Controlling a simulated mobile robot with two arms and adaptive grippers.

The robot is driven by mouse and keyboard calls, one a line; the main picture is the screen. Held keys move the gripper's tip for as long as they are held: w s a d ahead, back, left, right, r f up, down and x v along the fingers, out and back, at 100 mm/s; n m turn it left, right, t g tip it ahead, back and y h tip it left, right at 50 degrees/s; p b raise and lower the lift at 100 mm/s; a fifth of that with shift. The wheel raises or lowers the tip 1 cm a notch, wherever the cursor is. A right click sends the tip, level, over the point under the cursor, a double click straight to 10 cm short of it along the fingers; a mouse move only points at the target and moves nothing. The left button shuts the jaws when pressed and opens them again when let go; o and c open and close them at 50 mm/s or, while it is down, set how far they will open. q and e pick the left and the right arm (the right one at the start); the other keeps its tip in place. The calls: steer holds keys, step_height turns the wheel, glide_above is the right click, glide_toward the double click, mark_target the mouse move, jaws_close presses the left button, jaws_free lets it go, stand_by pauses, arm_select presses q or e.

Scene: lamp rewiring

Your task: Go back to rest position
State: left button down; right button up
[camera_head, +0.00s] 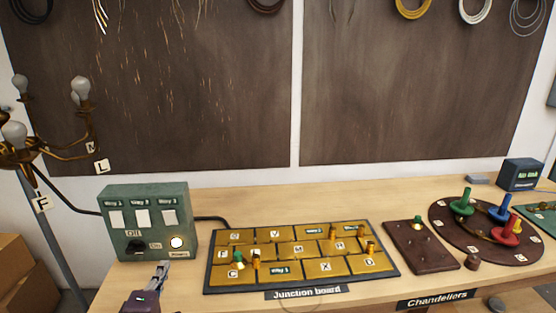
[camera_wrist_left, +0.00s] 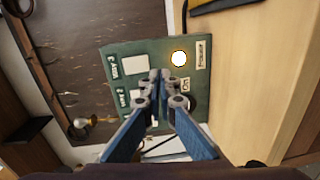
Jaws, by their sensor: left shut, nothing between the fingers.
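My left gripper (camera_head: 160,272) is at the front left of the bench, in front of the green switch box (camera_head: 148,200). Its fingers are shut with nothing between them. In the left wrist view the blue fingers (camera_wrist_left: 163,84) meet at their tips in front of the green box (camera_wrist_left: 133,52). The box carries white switches, a dark knob (camera_head: 136,246) by the Off and On labels, and a glowing round light (camera_head: 177,242). The fingers hide part of the box face in the wrist view. My right gripper is not in view.
The golden junction board (camera_head: 300,262) with small coloured pegs lies right of the box. A dark plate (camera_head: 420,246) and a round board (camera_head: 486,236) with green, blue and red pieces are further right. A chandelier (camera_head: 40,150) on a stand is at the left.

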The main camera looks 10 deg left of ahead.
arm_select(q)
steer(key=s+d+f+m+g+h, duration=0.55)
steer(key=s+d+f+m, duration=0.35)
steer(key=s+d+m, duration=0.4)
steer(key=s+d+f+m+g+y, duration=0.1)
steer(key=s+d+m+g, duration=0.15)
steer(key=s, duration=0.45)
steer(key=s+d+f+m+g, duration=0.1)
steer(key=s+f+m+g, duration=0.15)
steer(key=s, duration=0.35)
steer(key=s+d+f+m+g+y, duration=0.1)
steer(key=s+m+g, duration=0.25)
steer(key=s, duration=0.35)
step_height(320, 180, down, 29)
steer(key=s+b, duration=0.2)
steer(key=s+a+f+g+b, duration=0.1)
steer(key=s+a+f+b, duration=0.1)
steer(key=s+f, duration=1.5)
steer(key=shift+a+f+g, duration=0.3)
steer(key=shift+a+f, duration=0.15)
